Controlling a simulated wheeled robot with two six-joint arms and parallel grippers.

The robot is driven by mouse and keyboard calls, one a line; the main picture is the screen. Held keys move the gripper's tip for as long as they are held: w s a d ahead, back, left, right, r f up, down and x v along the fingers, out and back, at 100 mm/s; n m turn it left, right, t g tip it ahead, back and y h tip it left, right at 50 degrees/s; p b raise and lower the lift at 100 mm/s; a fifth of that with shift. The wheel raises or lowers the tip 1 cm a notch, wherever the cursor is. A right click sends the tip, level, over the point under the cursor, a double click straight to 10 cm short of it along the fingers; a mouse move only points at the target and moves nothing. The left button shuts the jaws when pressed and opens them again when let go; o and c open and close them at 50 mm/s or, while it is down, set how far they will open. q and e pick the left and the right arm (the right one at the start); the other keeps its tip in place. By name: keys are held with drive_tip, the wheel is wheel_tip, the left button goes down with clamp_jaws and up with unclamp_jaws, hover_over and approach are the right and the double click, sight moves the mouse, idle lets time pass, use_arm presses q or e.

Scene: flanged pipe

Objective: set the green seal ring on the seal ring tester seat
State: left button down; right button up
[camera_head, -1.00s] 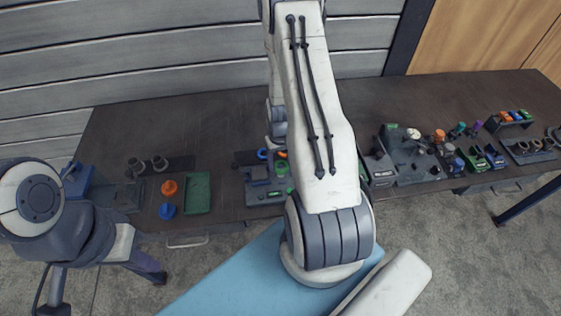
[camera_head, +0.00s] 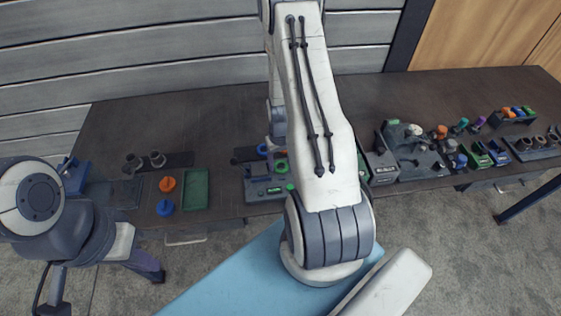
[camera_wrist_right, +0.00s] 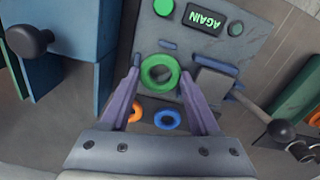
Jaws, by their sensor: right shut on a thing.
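The green seal ring (camera_wrist_right: 160,72) is between the two purple fingers of my right gripper (camera_wrist_right: 161,84), shut on it. In the wrist view the ring overlaps the grey tester panel (camera_wrist_right: 185,50); I cannot tell whether it touches it. The seat is not clearly visible and may be behind the ring. The tester (camera_head: 262,192) also shows in the head view, partly behind my right arm, which hides the right gripper there. My left gripper (camera_head: 150,272) hangs in front of the bench at the left; its opening is unclear.
The tester's display (camera_wrist_right: 205,18) reads AGAIN. An orange ring (camera_wrist_right: 135,111) and a blue ring (camera_wrist_right: 167,119) lie close to the fingers. A green tray (camera_head: 195,190) and orange and blue knobbed parts are at left. Crowded fixtures (camera_head: 410,150) stand at right.

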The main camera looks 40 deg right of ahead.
sight(280, 165)
drive_tip(key=shift+f+b, duration=0.4)
drive_tip(key=shift+f, duration=0.1)
idle(0.3)
drive_tip(key=o, duration=1.4)
drive_tip(key=shift+o, duration=0.2)
drive_tip(key=shift+r, duration=0.15)
wheel_tip(280, 165, up, 7)
drive_tip(key=p, duration=0.5)
drive_tip(key=shift+p, duration=0.35)
drive_tip(key=shift+a, duration=0.1)
